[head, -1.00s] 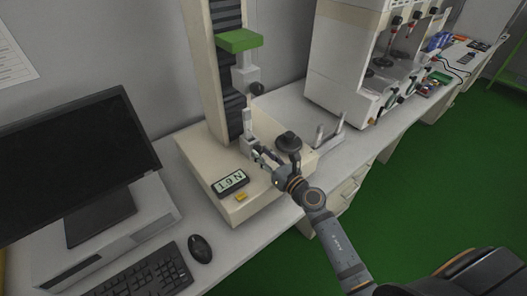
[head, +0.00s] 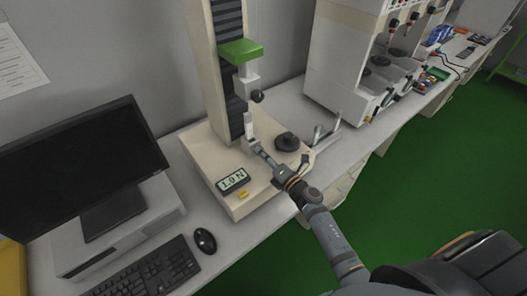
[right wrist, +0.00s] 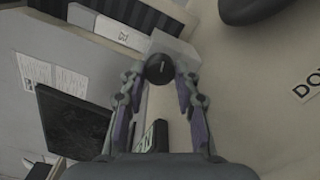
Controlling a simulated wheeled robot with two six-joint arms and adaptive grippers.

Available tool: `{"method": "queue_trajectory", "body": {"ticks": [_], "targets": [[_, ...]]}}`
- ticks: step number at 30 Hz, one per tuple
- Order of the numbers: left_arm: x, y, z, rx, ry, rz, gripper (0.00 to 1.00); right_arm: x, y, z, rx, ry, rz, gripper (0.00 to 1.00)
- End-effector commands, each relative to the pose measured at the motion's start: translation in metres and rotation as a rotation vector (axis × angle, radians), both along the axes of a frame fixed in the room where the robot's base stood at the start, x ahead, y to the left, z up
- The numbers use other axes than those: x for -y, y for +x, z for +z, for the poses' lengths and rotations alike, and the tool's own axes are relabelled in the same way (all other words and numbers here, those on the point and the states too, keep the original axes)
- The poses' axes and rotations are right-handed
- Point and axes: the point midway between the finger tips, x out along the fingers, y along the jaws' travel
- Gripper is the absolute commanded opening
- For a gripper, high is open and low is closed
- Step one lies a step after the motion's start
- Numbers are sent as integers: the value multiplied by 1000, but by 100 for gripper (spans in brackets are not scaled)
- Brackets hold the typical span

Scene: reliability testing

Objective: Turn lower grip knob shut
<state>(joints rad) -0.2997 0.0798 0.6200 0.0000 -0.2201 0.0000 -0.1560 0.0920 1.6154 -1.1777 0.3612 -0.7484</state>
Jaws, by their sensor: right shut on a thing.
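The lower grip (head: 249,139) stands upright on the cream base of the testing machine. Its dark round knob (right wrist: 159,69) shows in the right wrist view with a pale line across its face. In that view my right gripper (right wrist: 161,84) has one finger on each side of the knob and is shut on it. In the head view my right gripper (head: 262,153) reaches the lower grip from the front right, and its fingers hide the knob. The upper grip (head: 247,76) with its own dark knob (head: 257,96) hangs above, clear of the gripper. My left gripper is out of view.
A black handwheel (head: 287,142) sits on the base just right of my right gripper. A display (head: 233,181) and a yellow button (head: 243,195) are at the base's front. A monitor (head: 80,165), keyboard (head: 150,268) and mouse (head: 205,241) are at left.

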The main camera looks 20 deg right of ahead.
Motion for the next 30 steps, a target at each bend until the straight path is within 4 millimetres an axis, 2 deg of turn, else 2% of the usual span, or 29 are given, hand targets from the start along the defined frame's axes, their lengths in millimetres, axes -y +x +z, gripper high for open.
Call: {"method": "queue_trajectory", "body": {"ticks": [1,18,30], "targets": [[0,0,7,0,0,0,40,0,0,3,-17,41,-1,0],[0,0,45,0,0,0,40,0,0,3,-188,517,-1,0],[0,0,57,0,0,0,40,0,0,0,-253,692,-1,0]]}}
